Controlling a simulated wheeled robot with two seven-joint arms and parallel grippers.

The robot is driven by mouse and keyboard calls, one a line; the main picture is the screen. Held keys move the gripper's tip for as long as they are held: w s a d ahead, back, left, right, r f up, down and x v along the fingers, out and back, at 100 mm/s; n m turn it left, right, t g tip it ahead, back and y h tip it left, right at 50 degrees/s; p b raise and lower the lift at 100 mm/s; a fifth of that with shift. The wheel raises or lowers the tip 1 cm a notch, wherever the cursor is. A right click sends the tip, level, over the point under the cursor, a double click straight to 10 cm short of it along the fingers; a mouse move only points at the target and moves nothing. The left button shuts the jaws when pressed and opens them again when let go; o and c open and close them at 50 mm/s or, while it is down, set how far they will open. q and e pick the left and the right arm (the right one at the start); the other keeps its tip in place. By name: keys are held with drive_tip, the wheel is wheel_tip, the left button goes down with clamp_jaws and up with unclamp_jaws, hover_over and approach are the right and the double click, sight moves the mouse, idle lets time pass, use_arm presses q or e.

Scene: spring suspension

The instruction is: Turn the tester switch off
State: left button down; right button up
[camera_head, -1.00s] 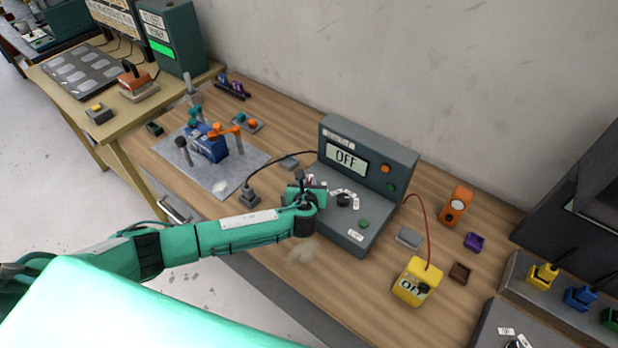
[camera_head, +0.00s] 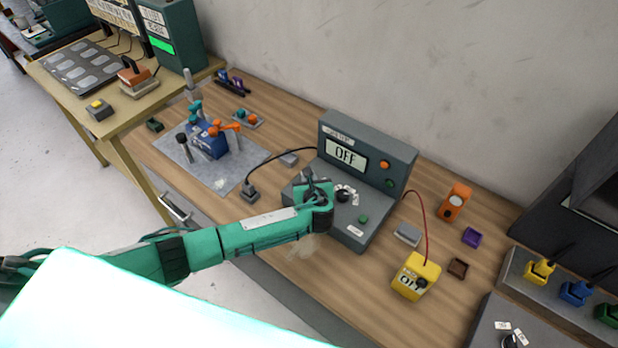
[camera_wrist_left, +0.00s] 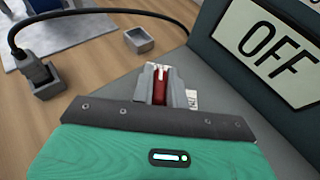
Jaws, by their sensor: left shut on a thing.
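The grey tester (camera_head: 373,156) stands on the wooden bench, and its screen (camera_head: 345,153) reads OFF. The screen also shows large in the left wrist view (camera_wrist_left: 268,42). My left gripper (camera_head: 312,184) is over the left part of the tester's sloping panel. In the left wrist view my left gripper (camera_wrist_left: 160,88) is shut on a red switch lever (camera_wrist_left: 159,86), with its fingers on both sides of it. The lever's base is hidden by the gripper. A black dial (camera_head: 343,195) and a green button (camera_head: 363,219) are to the right on the panel. My right gripper is not in view.
A black cable runs from the tester to a small grey block (camera_head: 250,191). A yellow meter (camera_head: 414,277) on a red wire and an orange device (camera_head: 454,203) stand to the right. A metal plate (camera_head: 232,165) with a blue fixture (camera_head: 208,141) lies to the left.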

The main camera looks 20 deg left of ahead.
use_arm(q)
drive_tip(key=c, duration=1.6)
unclamp_jaws()
drive_tip(key=shift+w+a+r, duration=0.1)
drive_tip(key=shift+r, duration=0.05)
drive_tip(key=shift+o, duration=1)
drive_tip(key=shift+s+d, duration=0.3)
drive_tip(key=shift+s, duration=0.15)
drive_tip(key=b+v, duration=0.3)
drive_tip(key=v, duration=0.9)
drive_tip(key=shift+s+d+r+b, duration=0.15)
drive_tip(key=shift+s+b, duration=0.15)
drive_tip(key=shift+s, duration=0.05)
